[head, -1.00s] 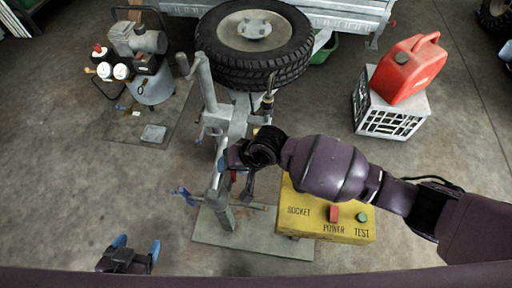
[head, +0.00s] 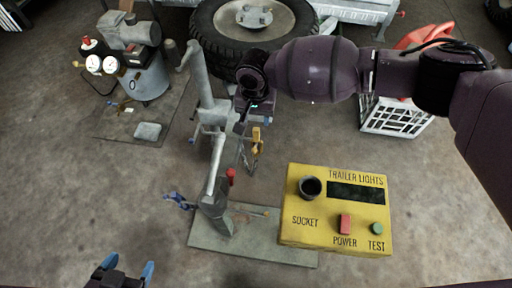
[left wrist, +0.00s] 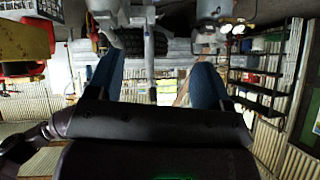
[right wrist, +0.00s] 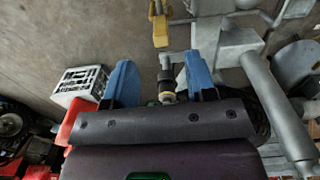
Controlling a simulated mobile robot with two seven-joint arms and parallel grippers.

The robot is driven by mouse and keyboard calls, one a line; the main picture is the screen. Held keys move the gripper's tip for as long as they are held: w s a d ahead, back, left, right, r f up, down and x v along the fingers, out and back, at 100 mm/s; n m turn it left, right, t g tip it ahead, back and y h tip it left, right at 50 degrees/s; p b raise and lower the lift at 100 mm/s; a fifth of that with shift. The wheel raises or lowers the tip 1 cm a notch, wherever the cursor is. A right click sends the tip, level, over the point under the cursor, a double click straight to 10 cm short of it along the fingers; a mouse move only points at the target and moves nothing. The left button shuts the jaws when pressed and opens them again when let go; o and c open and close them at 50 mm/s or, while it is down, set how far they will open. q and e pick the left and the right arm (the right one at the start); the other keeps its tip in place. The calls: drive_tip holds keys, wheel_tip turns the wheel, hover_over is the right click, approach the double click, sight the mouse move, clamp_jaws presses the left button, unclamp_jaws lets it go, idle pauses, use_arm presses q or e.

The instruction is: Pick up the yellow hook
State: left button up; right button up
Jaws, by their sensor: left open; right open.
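The small yellow hook (head: 257,141) hangs beside the grey metal stand (head: 215,150), right of its post in the head view. It also shows at the top of the right wrist view (right wrist: 160,30), beyond the fingertips. My right gripper (right wrist: 160,78) is open, with nothing held between its blue fingers. In the head view it is above and slightly left of the hook, partly hidden by my wrist. My left gripper (head: 128,268) is open and empty at the lower left, far from the hook.
A yellow trailer-lights box (head: 335,210) stands right of the stand's base plate (head: 270,247). A tyre (head: 250,25) is behind the stand. A compressor (head: 140,70) is at the left, a white crate (head: 395,118) at the right. A metal fitting (right wrist: 167,85) shows between my right fingers.

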sight(256, 130)
wheel_tip(256, 130, down, 5)
drive_tip(key=shift+f+b, duration=0.15)
drive_tip(key=shift+b, duration=0.85)
drive_tip(key=shift+f, duration=0.45)
drive_tip(key=shift+f+b, duration=0.35)
drive_tip(key=shift+b, duration=0.1)
wheel_tip(256, 130, down, 3)
drive_tip(key=shift+w+f+b, duration=0.15)
drive_tip(key=shift+f+b, duration=0.05)
drive_tip(key=shift+b, duration=0.75)
drive_tip(key=shift+w+d+f, duration=0.1)
drive_tip(key=shift+f, duration=0.25)
use_arm(q)
drive_tip(key=shift+w+d+f+t, duration=0.15)
drive_tip(key=shift+w+f+t, duration=0.25)
drive_tip(key=shift+t, duration=0.3)
use_arm(e)
drive_tip(key=shift+r, duration=0.15)
clamp_jaws()
